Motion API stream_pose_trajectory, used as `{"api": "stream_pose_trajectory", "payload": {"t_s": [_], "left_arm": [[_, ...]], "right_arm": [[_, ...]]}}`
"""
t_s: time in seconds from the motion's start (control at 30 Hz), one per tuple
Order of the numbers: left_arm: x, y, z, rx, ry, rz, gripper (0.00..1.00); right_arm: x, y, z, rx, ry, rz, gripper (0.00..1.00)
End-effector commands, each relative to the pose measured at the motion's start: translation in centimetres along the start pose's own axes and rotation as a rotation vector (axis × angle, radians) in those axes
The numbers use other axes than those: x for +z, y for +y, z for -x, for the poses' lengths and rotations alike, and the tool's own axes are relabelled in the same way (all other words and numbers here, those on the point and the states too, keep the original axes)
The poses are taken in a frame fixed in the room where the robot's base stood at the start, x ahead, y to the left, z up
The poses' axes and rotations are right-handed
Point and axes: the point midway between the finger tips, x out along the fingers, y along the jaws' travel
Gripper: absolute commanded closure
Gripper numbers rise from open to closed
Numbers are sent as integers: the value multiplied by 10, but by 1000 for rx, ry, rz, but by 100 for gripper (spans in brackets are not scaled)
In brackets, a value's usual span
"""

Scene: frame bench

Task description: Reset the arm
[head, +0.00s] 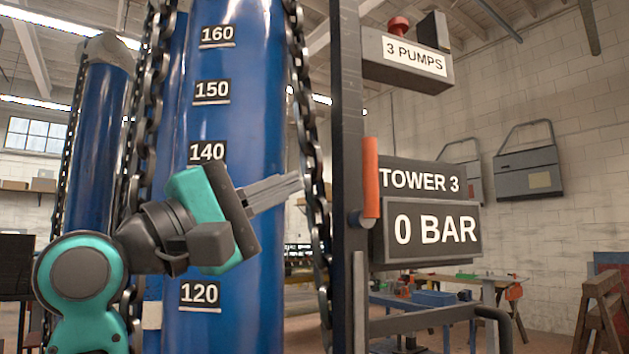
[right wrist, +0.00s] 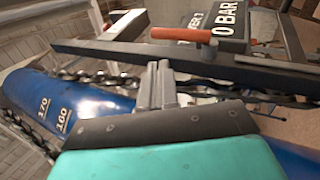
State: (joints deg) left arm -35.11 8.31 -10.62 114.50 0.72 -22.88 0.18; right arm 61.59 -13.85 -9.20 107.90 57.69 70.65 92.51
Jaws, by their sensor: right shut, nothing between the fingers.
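My right gripper (head: 297,181) is shut and empty, in front of the big blue cylinder (head: 245,60), its fingers pointing right and slightly up. The fingertips are left of the dark upright post (head: 347,70) and its orange handle (head: 370,178), with a gap to the handle in the picture. In the right wrist view the shut fingers (right wrist: 158,68) point toward the dark beam and chain, and the orange handle (right wrist: 180,34) lies beyond them. My left gripper is not in view.
A sign reads "TOWER 3" (head: 420,181) above a "0 BAR" display (head: 435,230). A box marked "3 PUMPS" (head: 415,57) carries a red button (head: 399,26). Chains (head: 313,190) hang beside the cylinder. A second blue cylinder (head: 92,150) stands at left; a workbench (head: 440,300) stands behind.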

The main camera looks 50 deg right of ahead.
Motion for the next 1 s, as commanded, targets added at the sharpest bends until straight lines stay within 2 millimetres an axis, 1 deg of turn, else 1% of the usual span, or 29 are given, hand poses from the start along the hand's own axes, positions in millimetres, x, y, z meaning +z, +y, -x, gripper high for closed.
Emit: {"api": "stream_pose_trajectory", "payload": {"t_s": [0.03, 0.1, 0.2, 0.8, 0.9, 0.97, 1.0], "left_arm": [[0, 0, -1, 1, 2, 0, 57], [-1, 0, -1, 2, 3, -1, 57], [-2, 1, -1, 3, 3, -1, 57], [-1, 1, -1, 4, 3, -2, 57], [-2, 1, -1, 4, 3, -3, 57], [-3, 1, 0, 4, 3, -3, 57], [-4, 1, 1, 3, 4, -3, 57]], "right_arm": [[0, -1, 7, 0, 1, 1, 100], [0, 0, 13, 1, 1, 1, 100], [0, 0, 17, 0, 0, 1, 100], [0, 0, 18, 2, -1, 5, 100], [-6, -1, 21, 39, -8, 61, 100], [-12, -3, 27, 91, -21, 143, 100], [-18, -4, 32, 139, -31, 218, 100]]}}
